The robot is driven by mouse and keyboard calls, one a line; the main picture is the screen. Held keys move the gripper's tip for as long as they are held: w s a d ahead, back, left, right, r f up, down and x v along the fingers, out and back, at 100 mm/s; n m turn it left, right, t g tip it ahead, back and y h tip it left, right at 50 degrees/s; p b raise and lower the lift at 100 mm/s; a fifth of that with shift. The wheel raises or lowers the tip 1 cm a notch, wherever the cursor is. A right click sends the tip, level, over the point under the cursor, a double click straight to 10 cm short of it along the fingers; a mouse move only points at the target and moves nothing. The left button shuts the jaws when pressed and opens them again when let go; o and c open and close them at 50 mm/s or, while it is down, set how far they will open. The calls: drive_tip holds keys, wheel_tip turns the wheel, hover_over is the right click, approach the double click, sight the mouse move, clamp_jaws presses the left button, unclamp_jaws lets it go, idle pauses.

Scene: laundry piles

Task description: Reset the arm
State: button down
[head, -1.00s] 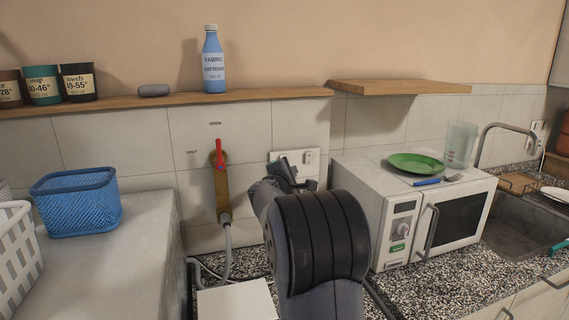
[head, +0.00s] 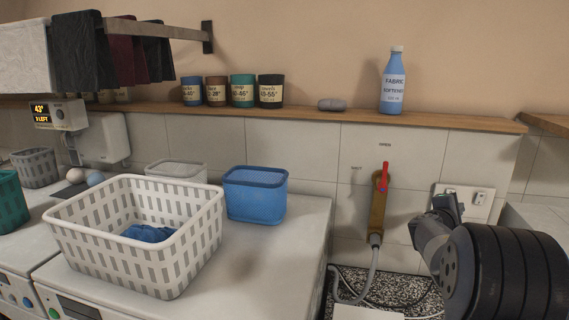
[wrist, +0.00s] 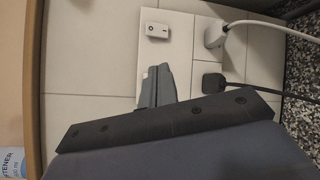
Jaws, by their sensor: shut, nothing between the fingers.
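My gripper (head: 446,207) is at the right of the head view, at the end of my dark arm, in front of the tiled wall by the socket plate. In the wrist view its fingers (wrist: 157,84) are together with nothing between them. A red-handled valve (head: 382,180) on a brass pipe is on the wall to the left of my gripper, apart from it. The handle points up, near the "open" label.
A white basket (head: 150,270) with blue cloth and a blue basket (head: 255,200) stand on the machine tops at left. A wooden shelf (head: 310,113) holds a fabric softener bottle (head: 393,82) and several tins. The wrist view shows a plugged-in white plug (wrist: 215,36).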

drive_tip(key=shift+s+a+f+b, duration=0.1)
drive_tip(key=shift+s+a+b, duration=0.1)
drive_tip(key=shift+s+b, duration=0.4)
drive_tip(key=shift+s+a+f+b, duration=0.2)
drive_tip(key=shift+s+b, duration=0.15)
drive_tip(key=shift+s, duration=0.5)
drive_tip(key=shift+s+a+f+b, duration=0.1)
drive_tip(key=shift+s+a+b, duration=0.1)
drive_tip(key=shift+s+b, duration=0.4)
drive_tip(key=shift+s, duration=0.15)
drive_tip(key=shift+r+p, duration=0.1)
drive_tip(key=shift+p, duration=0.2)
drive_tip(key=w, duration=0.2)
drive_tip(key=w+d+p, duration=0.1)
drive_tip(key=w, duration=0.2)
drive_tip(key=shift+w+d+r, duration=0.1)
drive_tip(key=shift+w+d, duration=0.05)
drive_tip(key=shift+d, duration=0.05)
